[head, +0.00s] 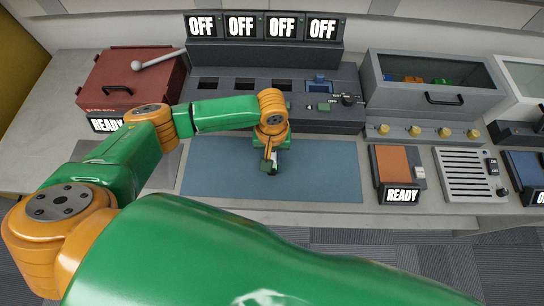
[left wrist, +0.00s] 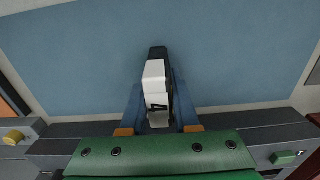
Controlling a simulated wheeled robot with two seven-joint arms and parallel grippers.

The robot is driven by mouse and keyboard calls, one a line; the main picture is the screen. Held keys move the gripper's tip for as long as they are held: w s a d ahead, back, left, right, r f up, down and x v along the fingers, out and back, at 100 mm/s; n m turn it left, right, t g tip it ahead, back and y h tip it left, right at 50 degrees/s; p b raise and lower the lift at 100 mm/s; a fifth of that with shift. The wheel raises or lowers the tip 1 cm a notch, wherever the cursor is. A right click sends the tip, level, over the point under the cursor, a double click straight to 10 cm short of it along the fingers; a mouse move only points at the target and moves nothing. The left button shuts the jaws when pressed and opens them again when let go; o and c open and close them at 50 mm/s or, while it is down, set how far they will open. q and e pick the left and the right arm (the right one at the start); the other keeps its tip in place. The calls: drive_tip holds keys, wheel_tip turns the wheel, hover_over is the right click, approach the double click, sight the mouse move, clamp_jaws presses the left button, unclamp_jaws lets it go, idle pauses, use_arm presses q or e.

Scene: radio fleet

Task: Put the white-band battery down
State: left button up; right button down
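The white-band battery (left wrist: 157,88) is a dark block with a broad white band and a black mark on it. In the left wrist view it sits between the two fingers of my left gripper (left wrist: 157,108), which close on its sides. In the head view my left gripper (head: 269,165) points down over the blue mat (head: 220,175), near its middle. The battery is small and mostly hidden there. I cannot tell whether it touches the mat. My right gripper is not in view.
Behind the mat stands a grey charger rack (head: 335,100) with several bays under OFF signs (head: 240,27). A red box (head: 125,80) is at left. A grey bin with a clear lid (head: 430,80), an orange pad (head: 393,160) and a grille (head: 465,170) are at right. The mat's right half is clear.

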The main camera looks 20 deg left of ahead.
sight(273, 152)
use_arm(q)
clamp_jaws()
drive_tip(key=shift+r, duration=0.25)
wheel_tip(273, 152, up, 2)
drive_tip(key=shift+w+r+b, duration=0.1)
drive_tip(key=shift+r+b, duration=0.15)
drive_tip(key=shift+b, duration=0.15)
drive_tip(key=s+d+r+p, duration=0.35)
drive_tip(key=s+r, duration=0.65)
drive_tip(key=s, duration=0.4)
drive_tip(key=w+a+r+m+b, duration=0.3)
drive_tip(key=w+a+r, duration=0.3)
drive_tip(key=w+a, duration=0.2)
drive_tip(key=shift+w+a, duration=0.4)
drive_tip(key=shift+w, duration=0.55)
